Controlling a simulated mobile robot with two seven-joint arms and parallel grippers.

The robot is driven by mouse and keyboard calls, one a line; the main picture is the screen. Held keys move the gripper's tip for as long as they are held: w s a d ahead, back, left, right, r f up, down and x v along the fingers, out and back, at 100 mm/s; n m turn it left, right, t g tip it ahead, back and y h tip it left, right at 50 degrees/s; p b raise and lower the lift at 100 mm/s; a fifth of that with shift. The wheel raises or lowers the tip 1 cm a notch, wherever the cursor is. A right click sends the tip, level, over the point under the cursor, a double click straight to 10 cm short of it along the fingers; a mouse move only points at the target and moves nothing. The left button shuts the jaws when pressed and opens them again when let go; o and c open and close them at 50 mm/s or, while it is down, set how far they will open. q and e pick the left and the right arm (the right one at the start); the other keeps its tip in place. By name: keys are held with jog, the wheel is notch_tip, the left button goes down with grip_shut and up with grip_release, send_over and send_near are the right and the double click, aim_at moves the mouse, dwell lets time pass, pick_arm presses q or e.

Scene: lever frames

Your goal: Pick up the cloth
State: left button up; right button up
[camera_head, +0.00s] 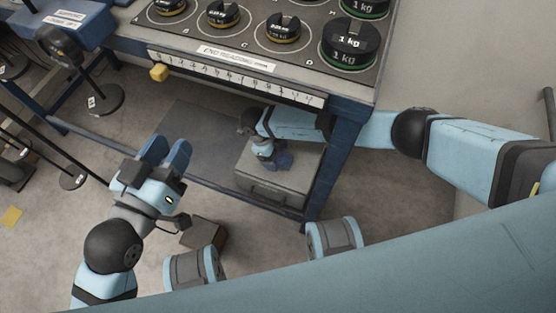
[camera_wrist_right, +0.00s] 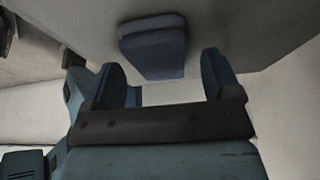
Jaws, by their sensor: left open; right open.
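A dark blue folded cloth (camera_wrist_right: 155,45) lies on a grey surface in the right wrist view, its front edge reaching toward the space between my fingers. My right gripper (camera_wrist_right: 163,75) is open, one finger on each side of the cloth's near end, with no grip on it. In the head view my right gripper (camera_head: 277,158) is under the workbench, over a grey box (camera_head: 285,190); there I cannot separate cloth from fingers. My left gripper (camera_head: 167,150) is open and empty, left of the box and in front of the bench.
The workbench (camera_head: 335,185) has a blue leg and low rail close to my right arm. A small brown box (camera_head: 203,235) stands on the floor. Stands with black discs (camera_head: 97,100) are at the left.

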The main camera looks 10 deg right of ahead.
jog(key=shift+s+d+f, duration=0.1)
jog(key=shift+d+f, duration=0.05)
jog(key=shift+f, duration=0.1)
jog(key=shift+f, duration=0.15)
jog(key=c, duration=1)
